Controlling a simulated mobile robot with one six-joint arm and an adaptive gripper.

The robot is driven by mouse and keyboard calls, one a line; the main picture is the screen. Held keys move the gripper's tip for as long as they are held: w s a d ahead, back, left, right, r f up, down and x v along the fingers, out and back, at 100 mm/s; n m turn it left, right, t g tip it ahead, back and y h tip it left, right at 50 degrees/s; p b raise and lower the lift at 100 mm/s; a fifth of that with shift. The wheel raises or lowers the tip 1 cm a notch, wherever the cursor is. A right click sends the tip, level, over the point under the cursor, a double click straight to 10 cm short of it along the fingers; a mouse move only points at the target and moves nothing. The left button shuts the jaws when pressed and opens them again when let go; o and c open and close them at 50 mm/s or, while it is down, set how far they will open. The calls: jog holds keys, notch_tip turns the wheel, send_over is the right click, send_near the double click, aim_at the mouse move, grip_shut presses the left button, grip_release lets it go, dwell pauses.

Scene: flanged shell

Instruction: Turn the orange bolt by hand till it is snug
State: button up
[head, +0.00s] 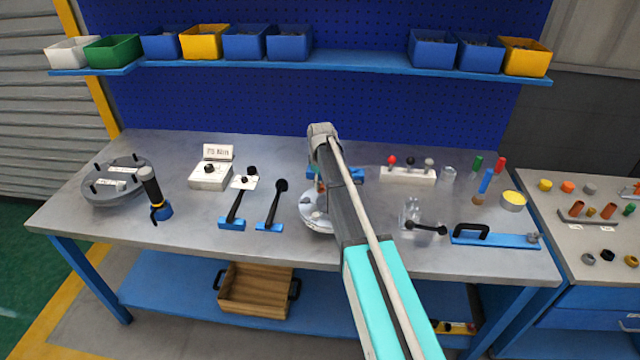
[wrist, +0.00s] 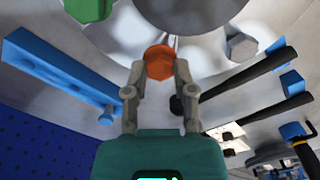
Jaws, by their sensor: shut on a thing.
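The orange bolt (wrist: 158,62) shows its hexagonal head in the wrist view, at the flange of the metal shell (wrist: 205,52). My gripper (wrist: 158,72) has its two fingers on either side of the bolt head, shut on it. A green bolt head (wrist: 88,8) is at the upper left and a grey bolt head (wrist: 241,46) is to the right. In the head view the shell (head: 314,212) sits at the middle of the bench, and my arm hides most of it. How deep the bolt is seated cannot be told.
Black-handled tools (head: 272,208) lie left of the shell. A blue bar (wrist: 70,75) is close to my left finger in the wrist view. A clear block (head: 410,212) and a blue plate with a black handle (head: 495,238) stand to the right. The bench front is mostly clear.

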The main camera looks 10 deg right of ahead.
grip_shut()
jog(key=shift+a, duration=0.1)
